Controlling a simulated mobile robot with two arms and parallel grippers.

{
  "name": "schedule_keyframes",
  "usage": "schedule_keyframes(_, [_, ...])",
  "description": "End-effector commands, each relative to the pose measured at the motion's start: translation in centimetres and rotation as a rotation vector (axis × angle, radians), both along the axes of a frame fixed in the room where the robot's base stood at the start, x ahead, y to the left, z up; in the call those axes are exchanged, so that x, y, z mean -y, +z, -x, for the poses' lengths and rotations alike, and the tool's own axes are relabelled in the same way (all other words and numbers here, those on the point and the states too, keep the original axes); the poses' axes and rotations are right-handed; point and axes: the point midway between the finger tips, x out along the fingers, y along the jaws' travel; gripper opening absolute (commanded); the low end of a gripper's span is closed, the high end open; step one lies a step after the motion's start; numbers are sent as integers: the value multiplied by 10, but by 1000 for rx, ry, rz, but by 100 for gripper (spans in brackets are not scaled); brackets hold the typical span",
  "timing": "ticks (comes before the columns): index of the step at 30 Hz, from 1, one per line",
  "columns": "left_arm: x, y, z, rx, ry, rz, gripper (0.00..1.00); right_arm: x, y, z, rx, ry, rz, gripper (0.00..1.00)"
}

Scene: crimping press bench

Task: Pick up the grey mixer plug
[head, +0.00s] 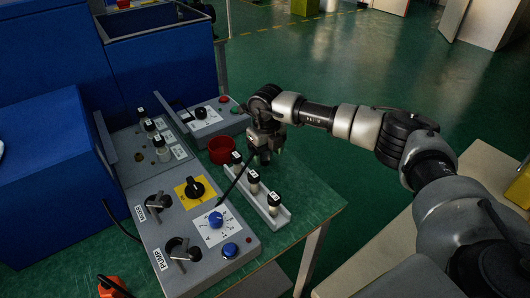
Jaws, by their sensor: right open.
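A grey lever-shaped piece (153,207) sits on a black round fitting beside the label MIXER, on the grey control panel (165,227). I cannot tell for sure whether it is the mixer plug. A similar piece (181,254) sits beside the label PUMP. My right gripper (265,158) points down near the far end of a narrow grey tray, to the right of and beyond the MIXER fitting. It is open. A thin dark cable (232,185) runs from near this gripper down towards the panel; its end by the gripper is hidden. My left gripper is out of view.
The narrow tray (283,217) holds black-capped vials. A red cup (221,150) stands beside my right gripper. The panel has a yellow-plated black knob (195,188), a blue knob (216,220) and a blue button (230,250). An orange object (108,288) lies lower left. Green bench (310,200) is clear at right.

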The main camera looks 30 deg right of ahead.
Motion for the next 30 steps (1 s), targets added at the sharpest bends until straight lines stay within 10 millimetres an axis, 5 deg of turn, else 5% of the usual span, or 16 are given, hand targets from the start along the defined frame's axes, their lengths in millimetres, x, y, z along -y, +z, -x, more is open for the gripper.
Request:
schedule_keyframes(7, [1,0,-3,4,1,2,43,0,-2,0,1,1,0,70])
schedule_keyframes(18, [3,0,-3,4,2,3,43,0,-1,0,1,1,0,16])
schedule_keyframes(30, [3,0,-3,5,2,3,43,0,8,-1,3,1,0,16])
